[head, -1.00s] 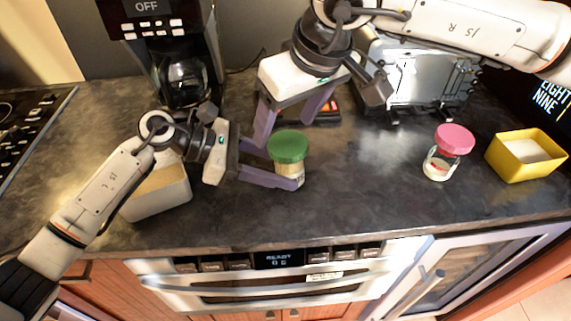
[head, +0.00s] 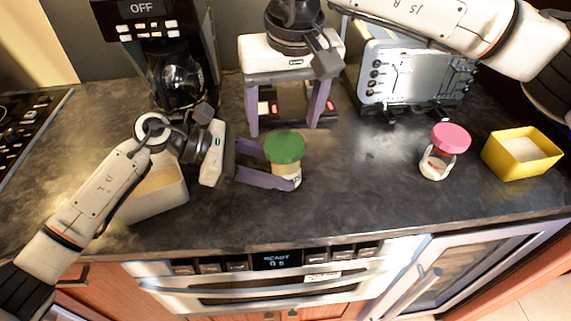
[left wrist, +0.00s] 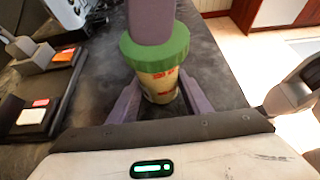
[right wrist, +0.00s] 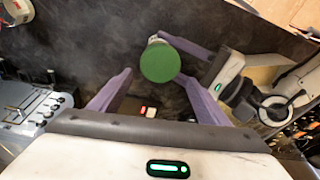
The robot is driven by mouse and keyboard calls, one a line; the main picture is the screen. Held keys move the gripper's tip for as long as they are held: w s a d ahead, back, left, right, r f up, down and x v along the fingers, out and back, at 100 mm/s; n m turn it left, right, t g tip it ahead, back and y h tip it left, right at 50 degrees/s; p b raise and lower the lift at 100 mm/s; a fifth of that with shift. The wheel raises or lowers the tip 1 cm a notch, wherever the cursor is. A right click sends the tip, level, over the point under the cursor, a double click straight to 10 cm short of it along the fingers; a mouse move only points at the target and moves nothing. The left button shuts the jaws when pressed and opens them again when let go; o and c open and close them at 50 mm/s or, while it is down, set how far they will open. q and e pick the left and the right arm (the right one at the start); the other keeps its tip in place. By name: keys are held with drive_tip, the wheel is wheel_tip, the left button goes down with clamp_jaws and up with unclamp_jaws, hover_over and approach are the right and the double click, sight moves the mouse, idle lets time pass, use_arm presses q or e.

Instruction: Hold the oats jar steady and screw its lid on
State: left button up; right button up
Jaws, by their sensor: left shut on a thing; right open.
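The oats jar (head: 287,172) stands on the dark counter, with a cream body and a green lid (head: 285,147) on its top. The lid looks level; how tightly it sits cannot be told. My left gripper (head: 290,180) is shut around the jar's body from the left, also seen in the left wrist view, where the jar body (left wrist: 160,88) is between its fingers. My right gripper (head: 286,122) is open and empty, pointing down just behind the jar. In the right wrist view the green lid (right wrist: 160,62) lies beyond its fingertips, and hides most of the jar.
A clear jar (head: 437,163) with a pink lid (head: 451,138) and a yellow box (head: 511,169) stand at the right. A beige container (head: 158,206) is beside my left arm. A coffee maker (head: 178,70) and a silver toaster (head: 415,75) stand behind. The counter right of the oats jar is clear.

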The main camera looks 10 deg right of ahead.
sight(285, 144)
drive_tip(key=shift+s+f+m+g+h, duration=0.1)
drive_tip(key=shift+f+m+g+h, duration=0.25)
drive_tip(key=shift+m, duration=0.45)
drive_tip(key=shift+f, duration=2.2)
drive_tip(key=n, duration=0.4)
drive_tip(key=n+y, duration=0.1)
drive_tip(key=n, duration=0.4)
drive_tip(key=shift+g, duration=0.25)
drive_tip(key=shift+c, duration=0.3)
